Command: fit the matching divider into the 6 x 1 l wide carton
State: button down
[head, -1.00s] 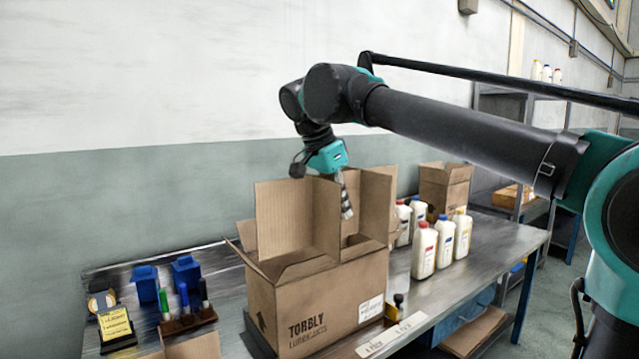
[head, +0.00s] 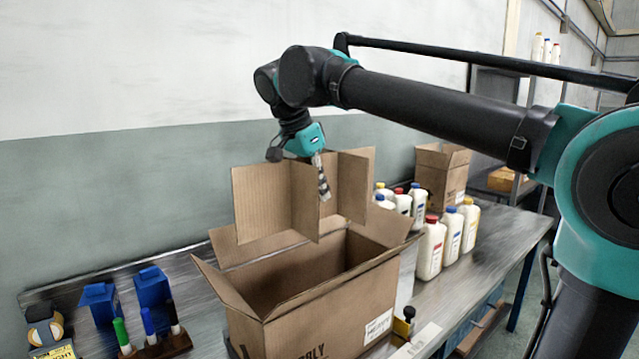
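The open cardboard carton (head: 345,312) stands on the bench with its flaps spread outward. Its interior looks empty. The lettering on its front is partly cut off by the bottom edge. The cardboard divider (head: 262,203), made of crossed upright panels, is above the carton's far side, apart from the bench. My gripper (head: 323,188) comes down from above at the middle of the divider and is shut on it. One striped finger shows in front of a panel; the other is hidden.
Several white bottles with coloured caps (head: 430,249) stand right of the carton, with a smaller carton (head: 441,172) behind them. Blue bins (head: 153,288) and a marker rack (head: 165,346) are at the left. A small yellow-and-black item (head: 404,321) sits by the carton's right side.

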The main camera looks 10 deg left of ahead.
notch_tip(320, 180, down, 31)
jog(key=shift+r, duration=0.15)
dwell(2.2)
jog(key=c, duration=1.6)
grip_release()
jog(key=shift+c, duration=0.2)
jog(key=shift+r, duration=0.1)
jog(key=v, duration=1.1)
jog(key=shift+s+r, duration=0.25)
jog(key=shift+r, duration=0.1)
jog(key=shift+a, duration=0.1)
